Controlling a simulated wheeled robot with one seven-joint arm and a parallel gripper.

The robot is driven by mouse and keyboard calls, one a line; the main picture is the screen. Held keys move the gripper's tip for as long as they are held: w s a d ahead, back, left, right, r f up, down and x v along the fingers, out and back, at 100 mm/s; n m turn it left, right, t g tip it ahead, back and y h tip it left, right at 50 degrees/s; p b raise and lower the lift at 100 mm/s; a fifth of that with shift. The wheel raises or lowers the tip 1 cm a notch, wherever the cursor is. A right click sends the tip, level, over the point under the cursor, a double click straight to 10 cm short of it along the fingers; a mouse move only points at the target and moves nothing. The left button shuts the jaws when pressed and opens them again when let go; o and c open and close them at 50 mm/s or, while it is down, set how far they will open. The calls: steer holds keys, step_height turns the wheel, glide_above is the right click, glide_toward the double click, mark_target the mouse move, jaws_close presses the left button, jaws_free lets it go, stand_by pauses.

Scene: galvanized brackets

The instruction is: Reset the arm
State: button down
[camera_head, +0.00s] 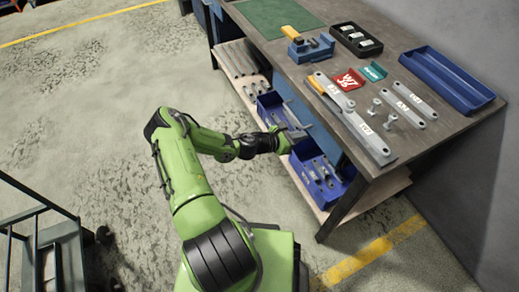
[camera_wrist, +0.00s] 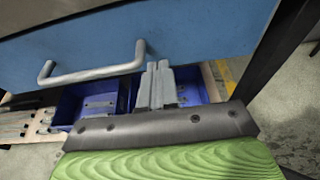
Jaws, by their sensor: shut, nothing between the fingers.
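My green arm reaches to the right in the head view. My gripper (camera_head: 296,133) is at the front of the workbench (camera_head: 377,185), just above the lower shelf and its blue bins. In the wrist view my gripper (camera_wrist: 156,68) has its two grey fingers together with nothing between them. Behind the fingers are the blue bins (camera_wrist: 205,82) and a blue drawer front (camera_wrist: 190,35) with a grey bar handle (camera_wrist: 95,73). I cannot tell whether the fingers touch anything.
A blue bin (camera_head: 334,189) with metal parts stands on the lower shelf. Brackets (camera_head: 365,135), bolts and a blue tray (camera_head: 446,80) lie on the bench top. A cart (camera_head: 52,235) stands at the lower left. The floor (camera_head: 85,110) left of the bench is clear.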

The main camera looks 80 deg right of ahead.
steer(key=p+v, duration=0.1)
steer(key=v, duration=0.9)
steer(key=shift+w, duration=0.25)
steer(key=shift+a+r, duration=0.1)
steer(key=shift+a, duration=0.05)
steer(key=w+a+r+m+t+y+p, duration=0.1)
steer(key=w+a+r+m+t, duration=0.15)
steer(key=w+a+r, duration=0.45)
steer(key=w+a+r+m+t+y+p, duration=0.1)
steer(key=w+a+r+m+t, duration=0.2)
steer(key=w, duration=0.8)
steer(key=w+a+r+m+t+y+p, duration=0.15)
steer(key=w+a+r+t, duration=0.3)
steer(key=w, duration=0.55)
steer(key=w+a+r+t+y, duration=0.1)
steer(key=w+a+r+t, duration=0.25)
steer(key=a+r, duration=0.45)
steer(key=s+a+r+t+y+p, duration=0.1)
steer(key=s+a+r+t, duration=0.1)
steer(key=a+r, duration=0.3)
steer(key=s+a+r+t+y, duration=0.2)
steer(key=s+a+r, duration=0.3)
steer(key=a, duration=0.7)
steer(key=shift+a+r+n+t+p, duration=0.25)
steer(key=shift+r+n+t+p, duration=0.15)
steer(key=shift+r, duration=0.1)
